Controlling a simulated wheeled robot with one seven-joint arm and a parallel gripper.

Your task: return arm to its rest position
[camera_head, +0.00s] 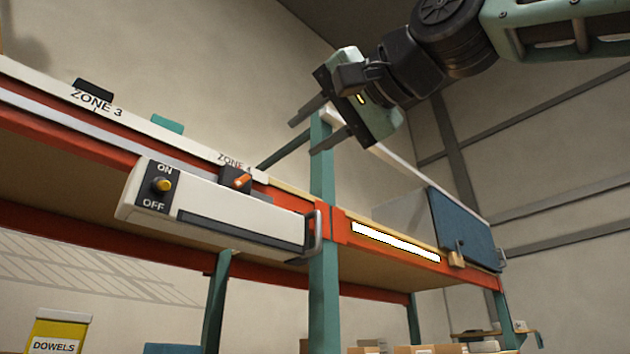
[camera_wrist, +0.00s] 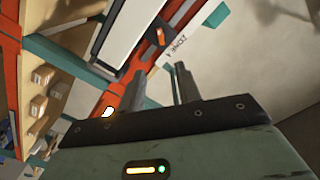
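My gripper (camera_head: 302,137) is raised in front of the shelf rack, above the white console box (camera_head: 225,209), with its fingers pointing left. In the wrist view, the two fingers of my gripper (camera_wrist: 159,69) stand apart with nothing between them. The console has a yellow knob (camera_head: 162,185) between ON and OFF labels; its exact setting is hard to tell. An orange switch (camera_head: 241,180) sits by the partly hidden ZONE 4 label. A bright white light strip (camera_head: 395,242) shows on the shelf to the right of the post.
A teal rack post (camera_head: 323,240) rises behind the gripper. A blue panel (camera_head: 464,230) stands at the right end of the shelf. A yellow DOWELS bin (camera_head: 60,328) and cardboard boxes are below. The space around my raised arm looks clear.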

